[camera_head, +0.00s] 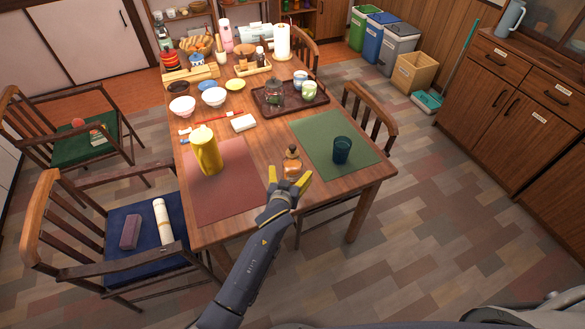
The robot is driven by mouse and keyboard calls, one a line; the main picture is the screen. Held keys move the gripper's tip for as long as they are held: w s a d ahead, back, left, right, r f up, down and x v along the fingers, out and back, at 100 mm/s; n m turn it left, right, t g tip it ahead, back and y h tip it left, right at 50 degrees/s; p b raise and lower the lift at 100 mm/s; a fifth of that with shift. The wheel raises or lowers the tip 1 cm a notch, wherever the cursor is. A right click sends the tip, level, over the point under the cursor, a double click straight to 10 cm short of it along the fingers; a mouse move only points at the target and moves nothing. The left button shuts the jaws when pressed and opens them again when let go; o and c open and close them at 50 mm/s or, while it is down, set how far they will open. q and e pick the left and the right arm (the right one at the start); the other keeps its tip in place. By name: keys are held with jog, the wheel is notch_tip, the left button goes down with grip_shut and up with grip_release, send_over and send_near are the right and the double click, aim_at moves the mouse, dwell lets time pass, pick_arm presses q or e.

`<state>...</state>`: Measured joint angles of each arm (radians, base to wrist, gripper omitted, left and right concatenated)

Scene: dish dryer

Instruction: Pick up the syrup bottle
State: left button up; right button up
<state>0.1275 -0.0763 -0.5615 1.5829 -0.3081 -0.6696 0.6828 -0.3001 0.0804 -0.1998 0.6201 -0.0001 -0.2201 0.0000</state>
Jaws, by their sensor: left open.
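The syrup bottle (292,165) is a small amber bottle standing upright on the wooden table, between the red mat and the green mat. My left gripper (287,182) has yellow fingertips and is open just in front of the bottle on the near side. The fingers appear spread toward the bottle's lower part; I cannot tell whether they touch it. My right gripper is not in view.
A yellow pitcher (206,150) stands on the red mat (232,190) to the left. A dark blue cup (342,150) stands on the green mat (318,135) to the right. Behind are a brown tray (318,99) and bowls (213,97). Chairs surround the table.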

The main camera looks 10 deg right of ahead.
pick_arm(q)
jog(key=shift+x, duration=2.65)
jog(key=shift+r, duration=0.15)
jog(key=c, duration=1.7)
